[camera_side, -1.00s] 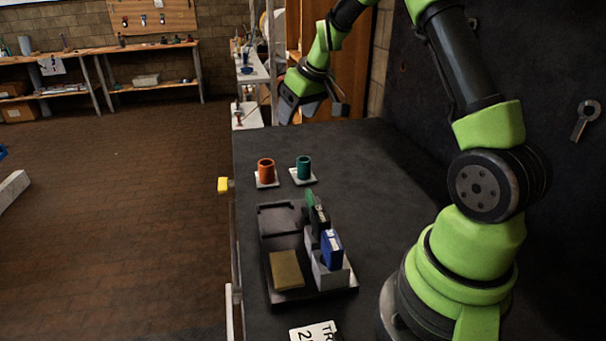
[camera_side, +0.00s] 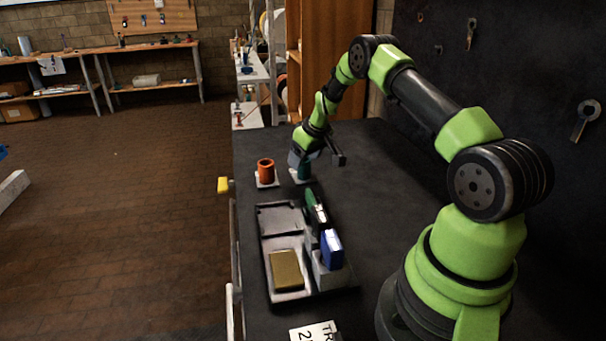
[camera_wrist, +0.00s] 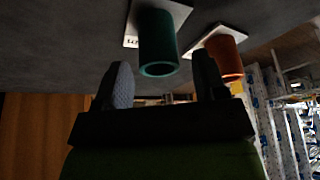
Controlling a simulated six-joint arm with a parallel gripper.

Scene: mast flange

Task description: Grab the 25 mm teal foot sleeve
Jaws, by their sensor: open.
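The teal sleeve (camera_side: 304,172) stands upright on a small white plate (camera_side: 296,180) near the far end of the dark table. My gripper (camera_side: 302,163) is at the sleeve and partly hides it in the side view. In the wrist view the teal sleeve (camera_wrist: 158,44) shows ahead of my gripper (camera_wrist: 158,84), roughly between the two fingertips. The fingers are spread apart with nothing held. I cannot tell exactly how far the sleeve reaches between them.
An orange sleeve (camera_side: 265,170) stands on its own plate just left of the teal one, close to one finger in the wrist view (camera_wrist: 229,62). A tray (camera_side: 290,296) with blocks stands nearer the camera. The table's right side is clear.

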